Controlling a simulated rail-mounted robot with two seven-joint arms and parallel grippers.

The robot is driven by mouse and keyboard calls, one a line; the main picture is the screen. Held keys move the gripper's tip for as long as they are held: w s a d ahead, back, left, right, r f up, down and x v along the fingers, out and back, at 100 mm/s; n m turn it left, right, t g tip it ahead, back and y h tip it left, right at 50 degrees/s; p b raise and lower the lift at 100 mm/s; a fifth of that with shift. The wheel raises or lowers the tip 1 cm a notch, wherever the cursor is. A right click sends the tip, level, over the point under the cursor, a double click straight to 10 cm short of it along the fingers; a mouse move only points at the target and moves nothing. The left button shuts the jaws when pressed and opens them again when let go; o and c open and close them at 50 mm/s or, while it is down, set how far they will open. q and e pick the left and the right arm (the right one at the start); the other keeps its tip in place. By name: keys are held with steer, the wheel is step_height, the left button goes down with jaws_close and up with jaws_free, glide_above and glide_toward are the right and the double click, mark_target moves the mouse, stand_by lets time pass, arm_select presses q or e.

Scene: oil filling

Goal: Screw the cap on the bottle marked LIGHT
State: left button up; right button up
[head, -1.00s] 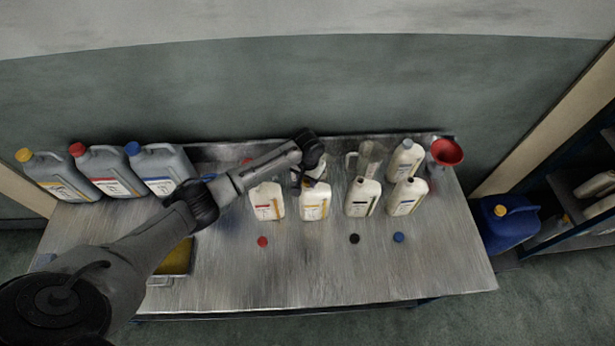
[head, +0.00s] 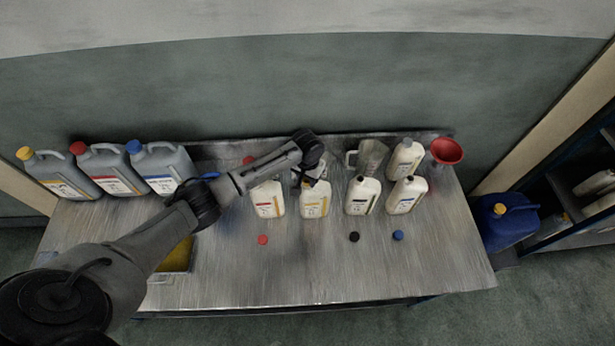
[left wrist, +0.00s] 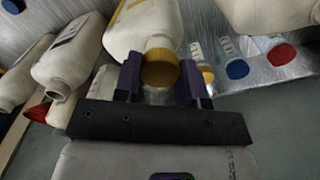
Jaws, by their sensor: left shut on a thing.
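A white bottle with a yellow label band (head: 315,202) stands upright on the metal table, in a row of similar bottles. Its lettering is too small to read. My left gripper (head: 310,175) reaches over its top from behind. In the left wrist view the gripper (left wrist: 163,80) is shut on a yellow cap (left wrist: 160,68). The cap is at the mouth of the yellow-banded bottle (left wrist: 145,25) and hides it. I cannot tell whether the cap is threaded on. My right gripper is not in view.
A red-banded bottle (head: 267,199) stands close left, other white bottles (head: 362,195) close right. A red cap (head: 262,240), black cap (head: 354,237) and blue cap (head: 398,235) lie in front. Grey canisters (head: 160,168) stand left, a red funnel (head: 447,151) right.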

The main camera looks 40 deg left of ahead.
arm_select(q)
steer(key=shift+f, duration=0.55)
steer(key=shift+f, duration=0.2)
stand_by(0.6)
steer(key=o, duration=1)
steer(key=shift+c, duration=0.2)
steer(key=shift+r, duration=0.2)
step_height(320, 180, up, 13)
steer(key=shift+r+b, duration=0.2)
steer(key=shift+b, duration=0.25)
